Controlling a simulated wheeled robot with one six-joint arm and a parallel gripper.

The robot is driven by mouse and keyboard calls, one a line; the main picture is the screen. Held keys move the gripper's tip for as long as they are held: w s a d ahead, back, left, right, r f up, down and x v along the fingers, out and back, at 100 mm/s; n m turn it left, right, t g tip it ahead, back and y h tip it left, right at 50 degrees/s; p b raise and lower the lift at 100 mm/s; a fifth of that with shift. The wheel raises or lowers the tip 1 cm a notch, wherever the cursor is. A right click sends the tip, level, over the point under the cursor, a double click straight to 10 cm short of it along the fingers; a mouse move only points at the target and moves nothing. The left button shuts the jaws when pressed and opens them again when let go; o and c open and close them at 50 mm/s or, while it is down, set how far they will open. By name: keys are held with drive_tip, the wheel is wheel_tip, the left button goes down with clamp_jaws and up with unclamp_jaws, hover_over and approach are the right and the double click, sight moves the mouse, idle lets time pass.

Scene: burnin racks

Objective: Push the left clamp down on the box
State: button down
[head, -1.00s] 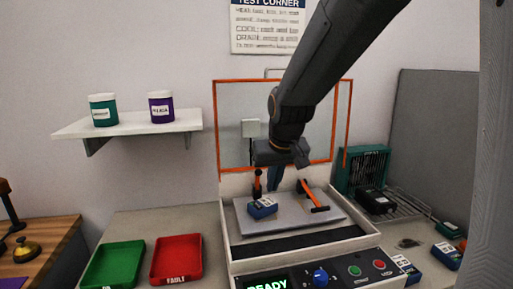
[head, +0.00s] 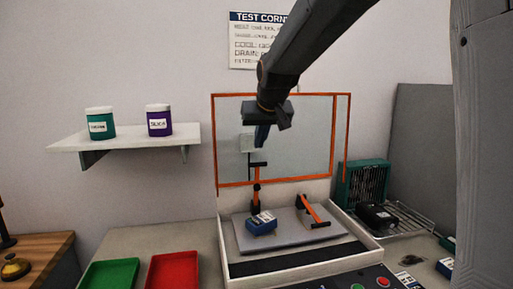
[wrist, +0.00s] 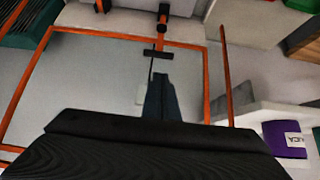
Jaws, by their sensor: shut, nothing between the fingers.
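The left clamp (head: 257,178) stands upright behind a small blue box (head: 261,225), its orange arm raised and a black crossbar at its top. In the wrist view the clamp's crossbar (wrist: 158,54) shows just beyond my fingertips. The blue box sits on the grey plate (head: 285,239), at its left side. The right clamp (head: 313,212) has its orange arm leaning at a slant over the plate's right side. My gripper (head: 262,143) is shut and empty, pointing down just above the left clamp's crossbar. I cannot tell whether it touches it. The gripper also shows in the wrist view (wrist: 160,95).
An orange-framed clear panel (head: 300,140) stands upright behind the plate. A shelf (head: 120,136) with two jars is at the left. Green (head: 110,273) and red (head: 172,270) trays lie at the lower left. A teal fan unit (head: 363,184) and a wire rack are at the right.

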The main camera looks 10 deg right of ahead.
drive_tip(key=p+x, duration=0.2)
drive_tip(key=x, duration=0.7)
